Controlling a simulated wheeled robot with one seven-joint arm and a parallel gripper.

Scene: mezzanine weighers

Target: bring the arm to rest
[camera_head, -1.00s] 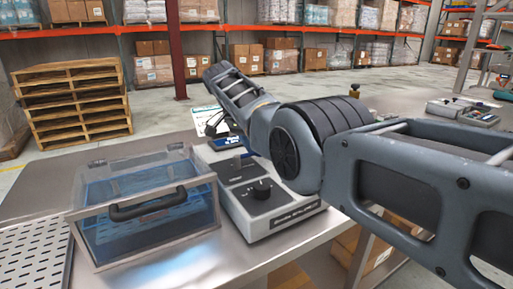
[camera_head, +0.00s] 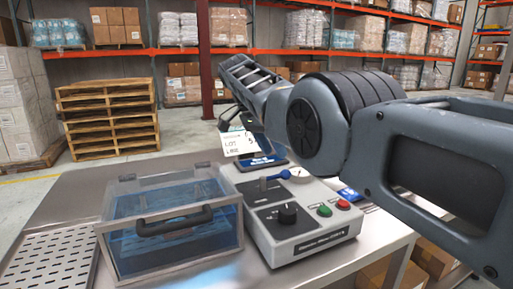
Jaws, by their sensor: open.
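My arm reaches in from the right edge, above the bench, and ends at the upper left of the machine. My gripper (camera_head: 232,124) is small and dark at its far end, partly hidden by my own links. It is open, above a white card with lettering (camera_head: 239,145). I cannot tell whether it touches the card. No held object shows in it.
On the steel bench (camera_head: 70,209) stand a clear blue-tinted box with a black handle (camera_head: 172,222) and a grey machine with a knob and buttons (camera_head: 300,235). A perforated tray (camera_head: 45,263) lies at left. Pallets (camera_head: 108,118) and racks stand beyond.

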